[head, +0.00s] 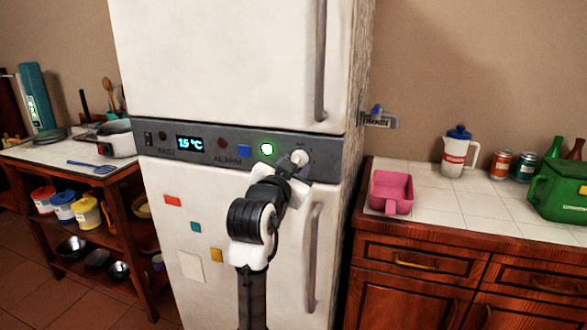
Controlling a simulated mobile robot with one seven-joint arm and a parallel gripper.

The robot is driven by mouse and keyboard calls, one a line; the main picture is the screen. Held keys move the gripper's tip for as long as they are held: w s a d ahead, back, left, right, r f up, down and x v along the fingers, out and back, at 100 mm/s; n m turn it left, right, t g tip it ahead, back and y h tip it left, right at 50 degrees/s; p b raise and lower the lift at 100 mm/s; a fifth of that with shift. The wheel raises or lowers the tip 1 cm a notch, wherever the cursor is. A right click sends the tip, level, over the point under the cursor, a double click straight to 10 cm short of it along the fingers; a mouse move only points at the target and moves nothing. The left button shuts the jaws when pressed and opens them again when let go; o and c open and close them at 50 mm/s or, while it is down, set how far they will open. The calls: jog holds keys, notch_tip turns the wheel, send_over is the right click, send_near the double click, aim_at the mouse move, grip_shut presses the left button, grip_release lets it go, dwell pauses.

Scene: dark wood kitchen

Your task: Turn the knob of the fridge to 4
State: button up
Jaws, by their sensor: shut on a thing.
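The white fridge (230,60) stands in the middle of the head view, with a grey control panel (225,147) across it. The round pale knob (299,157) is at the panel's right end. My gripper (296,166) reaches up to the knob from below and is shut on it. The fingers and the lower part of the knob overlap, and the dial marks are too small to read.
Long vertical handles stand out from the upper door (320,60) and lower door (313,258), the lower one close to my arm. A tiled counter (440,200) on the right holds a pink container (391,191) and a jug (456,150). A shelf table (60,155) stands left.

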jog(key=shift+f, duration=0.1)
jog(key=o, duration=1)
jog(key=b+v, duration=0.2)
jog(key=v, duration=1.2)
